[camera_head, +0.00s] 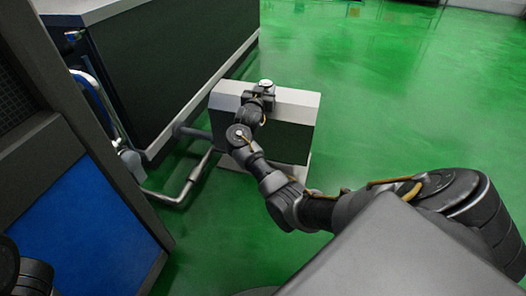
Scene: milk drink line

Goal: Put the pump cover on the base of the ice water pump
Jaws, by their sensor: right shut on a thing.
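The pump cover (288,138) is a box with a light grey top and a dark front, near the middle of the view. My right gripper (262,90) is at its top edge and shut on it, by a small round pale knob or cap. Below the cover, a pale strip of the base (305,173) shows at its lower right and lower left. The cover looks upright over the base. I cannot tell whether they touch. My right arm hides part of the cover's front and left side. My left gripper is out of view.
Grey pipes (178,193) run by the cover's left side. A long dark cabinet (165,65) stands behind at the left. A dark unit with a blue panel (85,235) fills the near left. The green floor (400,90) is open to the right.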

